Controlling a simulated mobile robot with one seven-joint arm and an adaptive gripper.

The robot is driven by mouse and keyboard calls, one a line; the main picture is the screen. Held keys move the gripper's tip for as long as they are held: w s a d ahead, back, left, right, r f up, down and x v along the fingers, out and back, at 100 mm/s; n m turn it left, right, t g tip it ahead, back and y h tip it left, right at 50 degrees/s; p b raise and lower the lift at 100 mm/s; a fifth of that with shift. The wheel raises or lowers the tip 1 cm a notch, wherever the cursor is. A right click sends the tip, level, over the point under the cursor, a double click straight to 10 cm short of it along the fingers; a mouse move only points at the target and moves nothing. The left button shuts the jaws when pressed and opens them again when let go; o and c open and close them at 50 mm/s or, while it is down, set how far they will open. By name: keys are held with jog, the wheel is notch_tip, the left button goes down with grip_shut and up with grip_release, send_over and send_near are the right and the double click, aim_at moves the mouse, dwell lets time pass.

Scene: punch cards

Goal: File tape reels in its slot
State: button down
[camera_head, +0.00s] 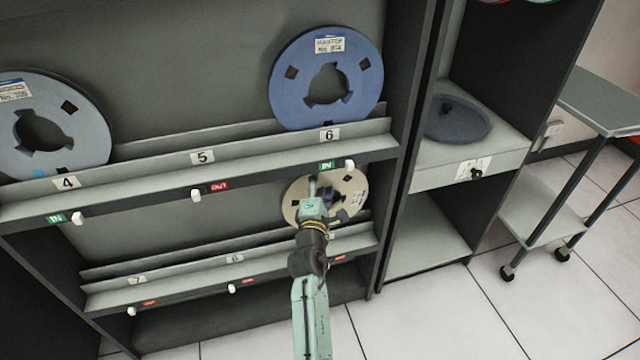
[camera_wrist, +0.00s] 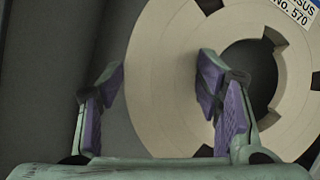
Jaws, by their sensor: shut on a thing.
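A cream tape reel (camera_head: 347,193) labelled No. 570 stands upright at the right end of the lower shelf, just above its lip. In the wrist view the cream reel (camera_wrist: 168,75) fills the right half. My gripper (camera_head: 313,190) is shut on this reel. In the wrist view my gripper (camera_wrist: 160,85) has one finger beside the outer rim and the other over the hub opening. The lower shelf (camera_head: 200,283) has slots 7 and 8 empty. The number behind my arm is mostly hidden. I cannot tell whether the reel touches the shelf.
A blue reel (camera_head: 327,78) stands in slot 6, and a pale blue reel (camera_head: 40,125) in slot 4. Slot 5 (camera_head: 203,157) is empty. A dark divider (camera_head: 408,130) borders the shelves. A dark disc (camera_head: 457,118) lies on the counter, with a cart (camera_head: 610,105) at right.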

jog(key=shift+f+b, duration=1.8)
jog(key=shift+f, duration=0.35)
dwell(1.1)
jog(key=c, duration=0.8)
grip_release()
jog(key=o, duration=0.4)
jog(key=shift+f, duration=0.1)
jog(key=shift+c, duration=0.2)
jog(key=shift+f, duration=0.2)
jog(key=shift+c, duration=0.3)
jog(key=shift+r, duration=0.15)
jog(key=c, duration=0.3)
